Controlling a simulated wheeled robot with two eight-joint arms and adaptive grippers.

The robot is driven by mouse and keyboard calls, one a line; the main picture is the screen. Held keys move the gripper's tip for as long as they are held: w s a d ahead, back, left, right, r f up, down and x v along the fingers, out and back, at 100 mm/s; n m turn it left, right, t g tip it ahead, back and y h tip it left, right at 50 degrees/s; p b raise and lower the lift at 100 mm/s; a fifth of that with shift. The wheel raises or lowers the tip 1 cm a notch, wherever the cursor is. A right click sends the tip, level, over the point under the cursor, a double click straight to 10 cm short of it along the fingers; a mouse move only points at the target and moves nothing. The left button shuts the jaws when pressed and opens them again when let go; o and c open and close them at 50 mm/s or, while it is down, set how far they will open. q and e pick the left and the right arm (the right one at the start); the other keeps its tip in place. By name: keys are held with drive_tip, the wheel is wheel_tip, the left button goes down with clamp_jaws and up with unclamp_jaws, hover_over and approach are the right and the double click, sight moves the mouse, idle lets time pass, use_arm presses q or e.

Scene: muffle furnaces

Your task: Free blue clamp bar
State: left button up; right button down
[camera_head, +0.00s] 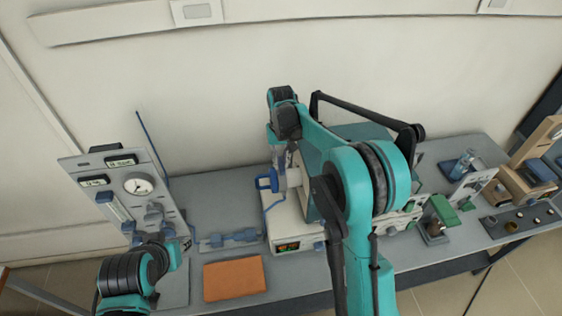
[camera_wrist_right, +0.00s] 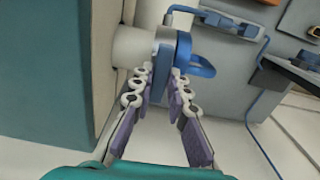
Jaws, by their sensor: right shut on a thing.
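The blue clamp bar (camera_head: 266,183) sits at the left side of a pale furnace (camera_head: 291,238). In the right wrist view the blue bar (camera_wrist_right: 165,45) crosses the end of a pale round stub, with a blue loop beside it. My right gripper (camera_wrist_right: 162,78) has its fingertips closed on the bar's lower part.
A gauge panel (camera_head: 138,186) stands at the left. An orange pad (camera_head: 234,279) and a blue fitting (camera_head: 228,240) lie on the grey bench (camera_head: 205,190). My right arm hides much of the furnace.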

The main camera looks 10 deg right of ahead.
sight(281, 163)
idle(0.3)
drive_tip(key=c, duration=1.5)
unclamp_jaws()
drive_tip(key=shift+r, duration=0.15)
wheel_tip(281, 163, up, 12)
drive_tip(key=shift+f, duration=0.1)
